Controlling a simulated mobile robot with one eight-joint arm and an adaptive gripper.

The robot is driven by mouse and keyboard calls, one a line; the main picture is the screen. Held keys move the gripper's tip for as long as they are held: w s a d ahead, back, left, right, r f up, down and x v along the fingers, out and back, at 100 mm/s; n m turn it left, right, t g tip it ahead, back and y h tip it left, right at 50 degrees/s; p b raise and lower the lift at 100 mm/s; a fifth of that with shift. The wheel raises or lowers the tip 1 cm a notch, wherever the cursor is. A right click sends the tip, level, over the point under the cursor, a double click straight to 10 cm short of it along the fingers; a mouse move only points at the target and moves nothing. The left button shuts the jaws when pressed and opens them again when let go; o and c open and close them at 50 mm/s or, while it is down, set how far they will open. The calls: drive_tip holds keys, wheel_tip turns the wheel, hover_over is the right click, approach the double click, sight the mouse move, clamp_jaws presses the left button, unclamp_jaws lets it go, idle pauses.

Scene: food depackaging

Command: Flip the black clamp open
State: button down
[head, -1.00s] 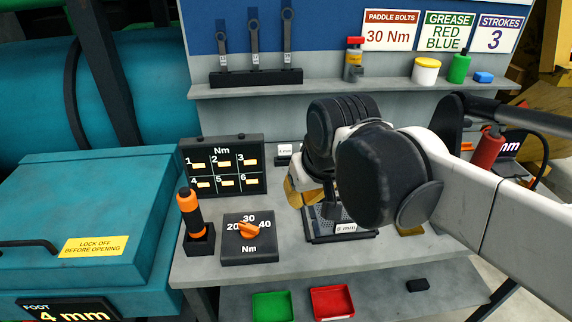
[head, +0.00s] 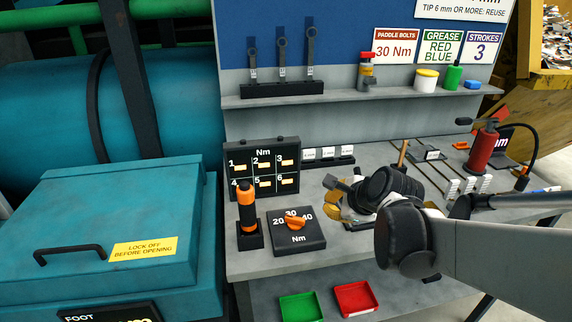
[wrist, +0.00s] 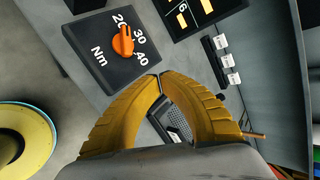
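I cannot pick out the black clamp with certainty in either view; my arm covers part of the bench. My gripper (wrist: 161,77) has two yellow curved fingers whose tips meet in the wrist view, with nothing visible between the tips. A dark perforated plate (wrist: 176,113) shows below, through the gap between the fingers. In the head view my gripper (head: 337,206) is above the bench, right of the torque dial, partly hidden by my wrist.
The dial box (head: 299,238) with its orange knob and an orange-handled tool (head: 246,205) stand left of my gripper. A numbered Nm panel (head: 262,170) is behind. Green (head: 301,307) and red trays (head: 355,298) sit below.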

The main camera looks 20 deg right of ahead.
drive_tip(key=d+m, duration=0.3)
drive_tip(key=d+f+m, duration=0.1)
drive_tip(key=d+m, duration=0.2)
drive_tip(key=w+d+f+m+t+h, duration=0.1)
drive_tip(key=d+m, duration=0.1)
drive_tip(key=d, duration=0.2)
drive_tip(key=shift+f+m, duration=0.15)
drive_tip(key=shift+m, duration=0.25)
drive_tip(key=d+m, duration=0.2)
drive_tip(key=d+f+m, duration=0.1)
drive_tip(key=d+m, duration=0.1)
drive_tip(key=d+m+h, duration=0.1)
drive_tip(key=d, duration=0.1)
drive_tip(key=shift+s+f+m+t, duration=0.25)
drive_tip(key=shift+s+m+t, duration=0.1)
drive_tip(key=shift+m+t, duration=0.05)
drive_tip(key=shift+w+d+f+b, duration=0.15)
drive_tip(key=shift+w+f+b, duration=0.05)
drive_tip(key=shift+b, duration=0.15)
drive_tip(key=b+x, duration=0.3)
drive_tip(key=x, duration=0.6)
drive_tip(key=shift+w, duration=0.1)
drive_tip(key=shift+d, duration=0.15)
